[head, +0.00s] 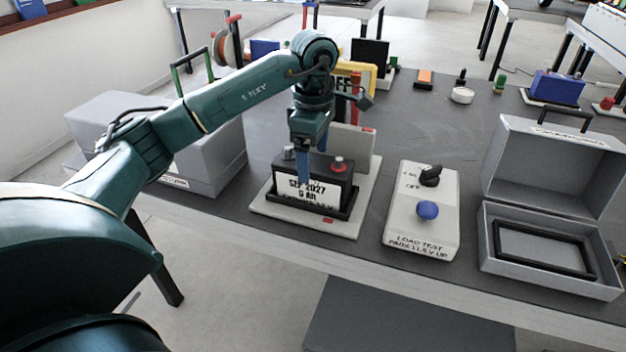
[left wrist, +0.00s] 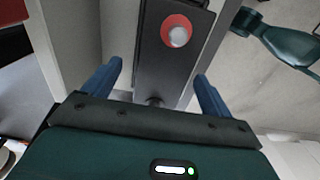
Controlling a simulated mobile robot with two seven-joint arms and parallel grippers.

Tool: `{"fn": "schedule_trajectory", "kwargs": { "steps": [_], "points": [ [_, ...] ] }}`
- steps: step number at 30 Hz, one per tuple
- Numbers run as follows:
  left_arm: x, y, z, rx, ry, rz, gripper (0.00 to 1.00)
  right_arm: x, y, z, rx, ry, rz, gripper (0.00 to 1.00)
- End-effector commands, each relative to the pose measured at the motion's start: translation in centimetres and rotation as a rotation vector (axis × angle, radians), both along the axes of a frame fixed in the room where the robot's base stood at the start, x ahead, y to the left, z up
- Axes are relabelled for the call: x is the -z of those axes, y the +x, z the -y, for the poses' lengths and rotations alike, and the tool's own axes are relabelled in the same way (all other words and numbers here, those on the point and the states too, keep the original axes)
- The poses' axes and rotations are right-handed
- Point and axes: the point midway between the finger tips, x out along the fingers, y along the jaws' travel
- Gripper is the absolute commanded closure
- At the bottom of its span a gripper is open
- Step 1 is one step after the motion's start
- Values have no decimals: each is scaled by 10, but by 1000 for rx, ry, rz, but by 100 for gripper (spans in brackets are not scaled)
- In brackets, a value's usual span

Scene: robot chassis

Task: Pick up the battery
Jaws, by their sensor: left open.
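The battery (head: 318,195) is a black box with a white front label reading "SEP 2027 6 AH" and a red-ringed metal terminal on top. It sits upright in a black tray on a pale base plate (head: 353,225). My left gripper (head: 312,166) points down over the battery's top, its blue fingers apart. In the left wrist view, the battery (left wrist: 172,62) lies between the two open fingers (left wrist: 158,72), with the red-ringed terminal beyond the fingertips. Whether the fingers touch its sides I cannot tell.
A load test box (head: 423,208) with a blue knob and black switch stands right of the battery. An open grey case (head: 550,262) is further right, a closed grey case (head: 215,160) to the left. An upright grey panel stands close behind the battery.

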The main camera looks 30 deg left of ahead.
Motion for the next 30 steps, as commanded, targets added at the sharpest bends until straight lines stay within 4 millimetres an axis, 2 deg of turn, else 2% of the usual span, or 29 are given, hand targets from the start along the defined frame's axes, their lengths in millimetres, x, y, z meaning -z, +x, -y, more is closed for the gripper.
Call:
{"fn": "schedule_trajectory", "kwargs": {
  "steps": [3,7,17,30],
  "points": [
    [21,-5,1,1,0,-5,15,2,-1,0,-1,-3,-2,100],
    [37,-4,1,0,-1,-3,15,4,-2,1,-1,-3,-4,100],
    [43,-4,1,1,0,-1,16,4,-4,1,-1,-4,-6,100],
    [42,-4,1,1,-1,-1,52,2,-1,1,0,-3,2,100]
  ]
}}
